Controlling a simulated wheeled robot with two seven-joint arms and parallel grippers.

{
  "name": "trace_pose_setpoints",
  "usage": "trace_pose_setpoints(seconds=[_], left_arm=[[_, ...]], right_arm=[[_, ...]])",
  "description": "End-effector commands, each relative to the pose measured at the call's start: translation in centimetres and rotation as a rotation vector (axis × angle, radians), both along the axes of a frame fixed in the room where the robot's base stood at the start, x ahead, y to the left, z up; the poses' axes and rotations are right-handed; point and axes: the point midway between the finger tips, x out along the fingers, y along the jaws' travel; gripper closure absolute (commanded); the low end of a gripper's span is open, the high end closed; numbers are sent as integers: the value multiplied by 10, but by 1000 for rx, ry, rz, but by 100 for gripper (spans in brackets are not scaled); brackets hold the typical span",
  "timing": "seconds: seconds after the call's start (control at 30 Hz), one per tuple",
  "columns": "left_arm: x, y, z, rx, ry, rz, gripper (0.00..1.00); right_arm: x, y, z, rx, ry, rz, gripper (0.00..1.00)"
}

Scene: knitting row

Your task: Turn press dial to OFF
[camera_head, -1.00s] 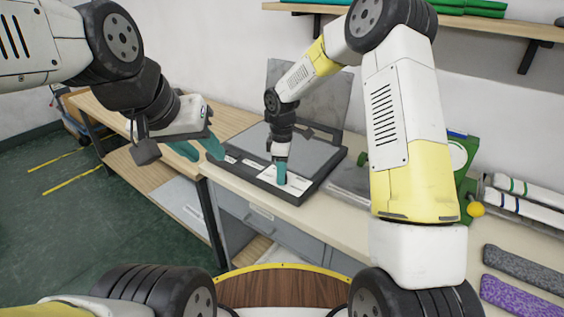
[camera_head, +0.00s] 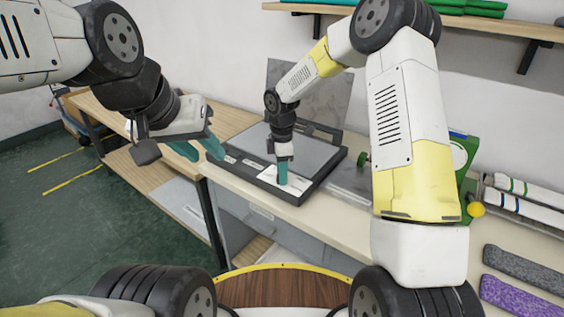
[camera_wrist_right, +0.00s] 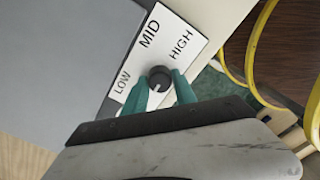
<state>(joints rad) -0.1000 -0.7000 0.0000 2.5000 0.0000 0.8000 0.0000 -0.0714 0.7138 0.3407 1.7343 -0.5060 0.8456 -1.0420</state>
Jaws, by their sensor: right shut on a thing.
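The press (camera_head: 318,150) lies on the bench with its grey plate facing up and a panel (camera_head: 325,85) standing upright behind it. Its dial (camera_wrist_right: 159,77) is a small dark knob on a white label plate (camera_wrist_right: 180,25) reading LOW, MID and HIGH; no OFF word shows. A small white mark shows on the knob's side nearest my gripper, away from MID. My right gripper (camera_head: 283,178) points down, its teal fingers shut on the dial; the right wrist view shows a fingertip (camera_wrist_right: 160,90) on either side. My left gripper (camera_head: 199,150) is open and empty left of the press.
A wooden shelf (camera_head: 460,28) with green folded items hangs above. The bench's front edge (camera_head: 290,240) is clear.

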Motion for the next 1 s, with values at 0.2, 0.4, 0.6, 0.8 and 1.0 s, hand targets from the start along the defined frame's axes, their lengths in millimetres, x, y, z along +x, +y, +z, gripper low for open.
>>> trace_pose_setpoints(seconds=[0.2,0.4,0.6,0.8,1.0], left_arm=[[0,0,0,0,0,0,64],[0,0,0,0,0,0,64],[0,0,0,0,0,0,64],[0,0,0,0,0,0,64],[0,0,0,0,0,0,64]], right_arm=[[1,0,1,1,-4,0,46],[1,0,0,0,-2,0,46],[1,0,9,0,-3,-1,46],[2,0,42,1,-5,-2,46],[1,0,70,1,-4,-1,46]])
